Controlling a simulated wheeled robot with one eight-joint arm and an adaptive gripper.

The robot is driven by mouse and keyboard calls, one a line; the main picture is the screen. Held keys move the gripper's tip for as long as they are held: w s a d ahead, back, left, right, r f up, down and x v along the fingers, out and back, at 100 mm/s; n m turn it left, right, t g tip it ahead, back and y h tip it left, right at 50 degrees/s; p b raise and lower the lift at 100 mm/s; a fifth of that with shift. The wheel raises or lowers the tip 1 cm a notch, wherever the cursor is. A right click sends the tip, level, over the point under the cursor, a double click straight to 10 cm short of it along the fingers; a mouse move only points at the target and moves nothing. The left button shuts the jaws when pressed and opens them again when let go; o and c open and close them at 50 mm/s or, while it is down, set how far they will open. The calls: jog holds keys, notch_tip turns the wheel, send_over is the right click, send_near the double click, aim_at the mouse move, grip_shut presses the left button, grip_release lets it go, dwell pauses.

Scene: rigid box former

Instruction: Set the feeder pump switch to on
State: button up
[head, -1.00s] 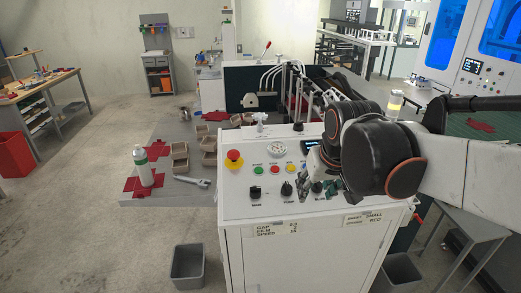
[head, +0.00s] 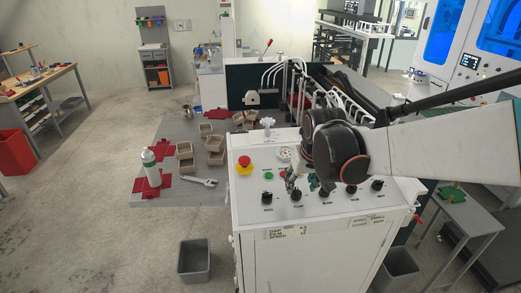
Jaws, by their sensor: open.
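A row of black rotary knobs runs along the front of the white control panel (head: 245,200). The leftmost knob (head: 268,197), the second knob (head: 296,196), one at right (head: 350,188) and the rightmost (head: 377,185) show. The labels beneath are too small to read surely, so I cannot tell which is the feeder pump switch or its setting. My gripper (head: 302,182) is open and empty, with its fingers pointing down over the panel close to the second and third knobs. It partly hides that area; contact cannot be told.
A red emergency-stop button (head: 244,165) on yellow and a green button (head: 268,175) stand left of my gripper. A grey table with a bottle (head: 151,169) and a wrench (head: 200,181) lies left of the panel.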

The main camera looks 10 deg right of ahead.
aim_at(297, 191)
jog(key=shift+x, duration=3.05)
jog(key=c, duration=1)
